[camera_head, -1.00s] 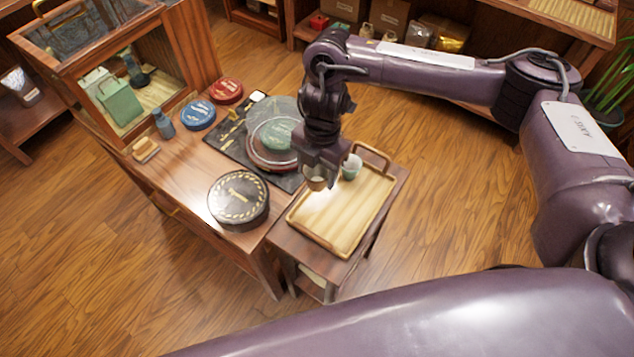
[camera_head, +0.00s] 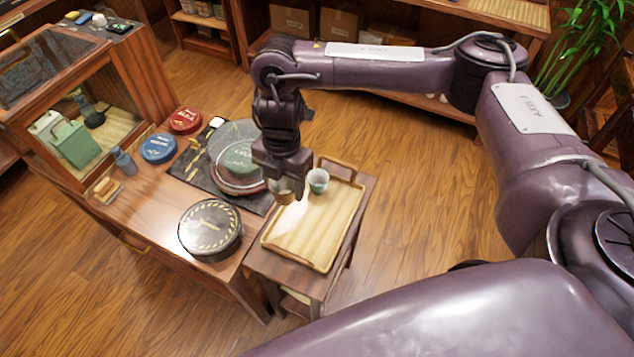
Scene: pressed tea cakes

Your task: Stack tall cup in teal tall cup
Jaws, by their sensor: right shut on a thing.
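The teal tall cup (camera_head: 318,183) stands upright near the back of the wooden tray (camera_head: 318,232), its open mouth facing up. My right gripper (camera_head: 288,187) points down over the tray's back left edge, just left of the teal cup and apart from it. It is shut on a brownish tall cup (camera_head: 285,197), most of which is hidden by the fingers. I cannot tell whether the held cup touches the tray. My left gripper is not in view.
The tray has a raised handle at its back and sits on a small side table. To the left, the desk holds a round dark tin (camera_head: 210,230), a glass-covered plate (camera_head: 238,158), a blue tin (camera_head: 158,147) and a red tin (camera_head: 185,120). The tray's front is clear.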

